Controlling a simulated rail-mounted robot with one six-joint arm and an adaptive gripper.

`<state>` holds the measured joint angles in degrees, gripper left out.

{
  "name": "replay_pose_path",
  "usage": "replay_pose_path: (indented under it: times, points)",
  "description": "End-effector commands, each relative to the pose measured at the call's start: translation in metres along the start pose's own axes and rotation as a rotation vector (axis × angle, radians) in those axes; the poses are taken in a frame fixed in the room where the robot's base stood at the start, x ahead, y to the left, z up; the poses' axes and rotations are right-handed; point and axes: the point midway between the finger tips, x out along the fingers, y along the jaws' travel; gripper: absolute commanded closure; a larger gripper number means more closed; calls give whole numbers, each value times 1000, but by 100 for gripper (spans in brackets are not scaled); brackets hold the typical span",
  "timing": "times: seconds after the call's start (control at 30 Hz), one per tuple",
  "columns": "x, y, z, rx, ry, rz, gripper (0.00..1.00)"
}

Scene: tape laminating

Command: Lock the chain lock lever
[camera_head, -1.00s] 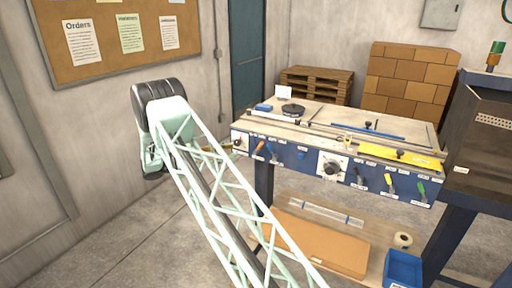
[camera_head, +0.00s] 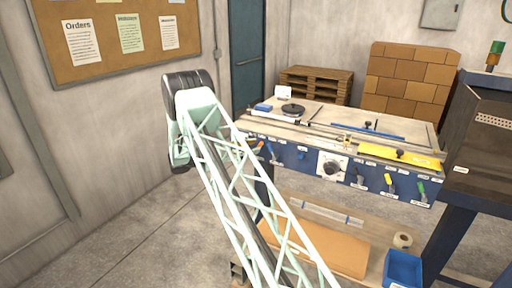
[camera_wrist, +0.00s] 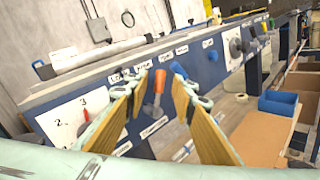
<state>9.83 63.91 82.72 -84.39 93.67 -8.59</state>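The blue front panel (camera_wrist: 142,82) of the machine bench carries several levers. In the wrist view an orange lever (camera_wrist: 159,86) stands upright between the two fingers of my gripper (camera_wrist: 158,80). The fingers are open, one on each side of the lever, with gaps visible; how far the tips are from it in depth I cannot tell. The orange lever also shows in the head view (camera_head: 276,153). Black (camera_head: 360,174), yellow (camera_head: 389,181) and green (camera_head: 421,191) levers sit further right. The small labels are too blurred to tell which is the chain lock lever.
A dial with a red pointer (camera_wrist: 86,114) is left of the lever, and a blue knob (camera_wrist: 178,69) is close right. A round control (camera_head: 332,168) sits mid-panel. A blue bin (camera_head: 403,268) and cardboard (camera_head: 330,246) lie on the lower shelf. The floor at left is clear.

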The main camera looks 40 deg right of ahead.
Motion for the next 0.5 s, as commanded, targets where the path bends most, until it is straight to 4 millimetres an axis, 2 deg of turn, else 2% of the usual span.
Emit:
replay_pose_path:
  times: [0.2, 0.5]
  points:
    - [17, 0, 0, 0, 0, -1, 76]
    - [21, 0, 0, 0, 0, 0, 76]
